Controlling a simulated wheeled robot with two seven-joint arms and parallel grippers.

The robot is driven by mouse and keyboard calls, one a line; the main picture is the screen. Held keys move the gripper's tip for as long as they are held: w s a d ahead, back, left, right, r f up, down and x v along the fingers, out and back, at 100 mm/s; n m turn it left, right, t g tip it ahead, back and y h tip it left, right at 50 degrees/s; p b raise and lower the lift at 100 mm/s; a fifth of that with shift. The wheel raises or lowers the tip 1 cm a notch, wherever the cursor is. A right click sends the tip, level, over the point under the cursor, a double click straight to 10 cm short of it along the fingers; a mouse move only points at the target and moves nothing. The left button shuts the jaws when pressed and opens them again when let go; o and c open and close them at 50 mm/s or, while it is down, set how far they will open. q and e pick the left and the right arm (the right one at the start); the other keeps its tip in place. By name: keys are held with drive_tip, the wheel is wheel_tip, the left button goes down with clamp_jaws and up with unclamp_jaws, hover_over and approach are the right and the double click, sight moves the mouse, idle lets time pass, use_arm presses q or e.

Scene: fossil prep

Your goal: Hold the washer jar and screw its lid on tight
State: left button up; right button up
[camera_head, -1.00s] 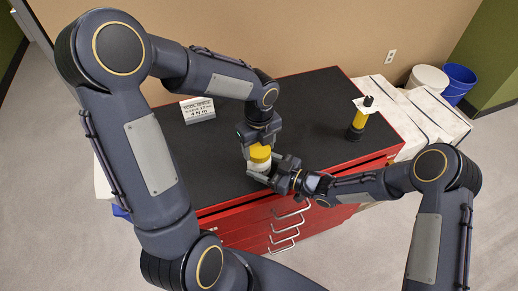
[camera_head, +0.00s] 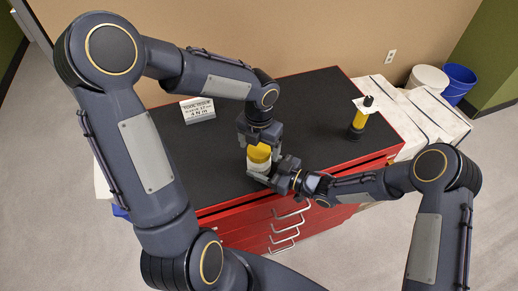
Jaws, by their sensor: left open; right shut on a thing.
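The washer jar (camera_head: 258,167) is a small whitish jar standing upright near the front edge of the black cabinet top. Its yellow lid (camera_head: 259,153) sits on top of it. My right gripper (camera_head: 264,173) comes in from the right and is shut on the jar low on its body. My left gripper (camera_head: 258,143) reaches down from above and is open around or just over the lid; its fingers partly hide the lid. I cannot tell whether the fingers touch the lid.
A white printed sign (camera_head: 197,110) stands at the back left of the red cabinet's black top (camera_head: 310,110). White boxes (camera_head: 425,110), a white bucket (camera_head: 429,78) and a blue bucket (camera_head: 459,82) are beyond the right side.

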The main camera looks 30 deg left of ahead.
sight(259, 149)
use_arm(q)
drive_tip(key=shift+r, duration=1.8)
